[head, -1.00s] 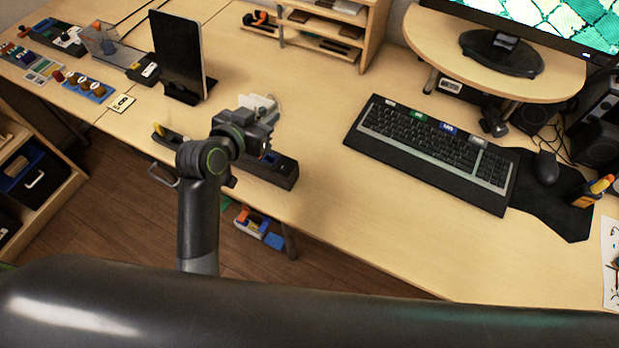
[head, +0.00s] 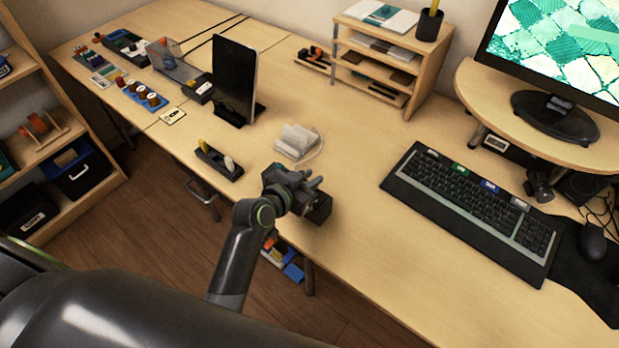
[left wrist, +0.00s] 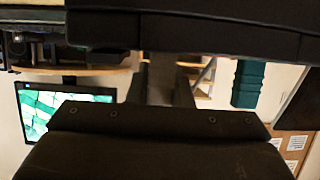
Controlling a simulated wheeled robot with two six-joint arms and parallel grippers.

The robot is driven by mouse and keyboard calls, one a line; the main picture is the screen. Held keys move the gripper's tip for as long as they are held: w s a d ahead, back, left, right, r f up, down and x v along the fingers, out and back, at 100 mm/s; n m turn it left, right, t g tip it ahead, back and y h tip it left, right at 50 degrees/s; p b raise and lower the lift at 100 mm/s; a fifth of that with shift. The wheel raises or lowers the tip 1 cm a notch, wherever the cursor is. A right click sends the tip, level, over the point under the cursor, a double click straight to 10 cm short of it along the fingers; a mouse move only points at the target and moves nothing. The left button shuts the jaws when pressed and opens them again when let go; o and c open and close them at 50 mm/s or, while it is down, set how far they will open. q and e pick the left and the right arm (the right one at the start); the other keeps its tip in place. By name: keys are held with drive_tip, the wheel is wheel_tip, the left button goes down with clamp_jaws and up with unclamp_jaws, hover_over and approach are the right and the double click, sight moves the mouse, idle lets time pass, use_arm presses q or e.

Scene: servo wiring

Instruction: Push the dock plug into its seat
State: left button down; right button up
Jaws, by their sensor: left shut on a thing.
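My left gripper (head: 308,188) is at the near edge of the desk, just over a dark box (head: 321,210) and hiding most of it. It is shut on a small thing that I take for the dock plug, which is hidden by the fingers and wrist. I cannot tell whether the plug touches a seat. In the left wrist view, my dark gripper body (left wrist: 160,120) fills the lower middle, and a broad dark surface (left wrist: 200,35) crosses the top. My right gripper is not in view.
A white block (head: 295,142) with a thin cable lies behind the gripper. A dark tray (head: 213,163) with a yellow and a white piece is to the left, near a tablet on a stand (head: 235,80). A keyboard (head: 470,205) is to the right. The desk between is clear.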

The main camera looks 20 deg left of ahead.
use_arm(q)
drive_tip(key=c, duration=1.3)
unclamp_jaws()
drive_tip(key=v, duration=1.2)
drive_tip(key=shift+b, duration=0.4)
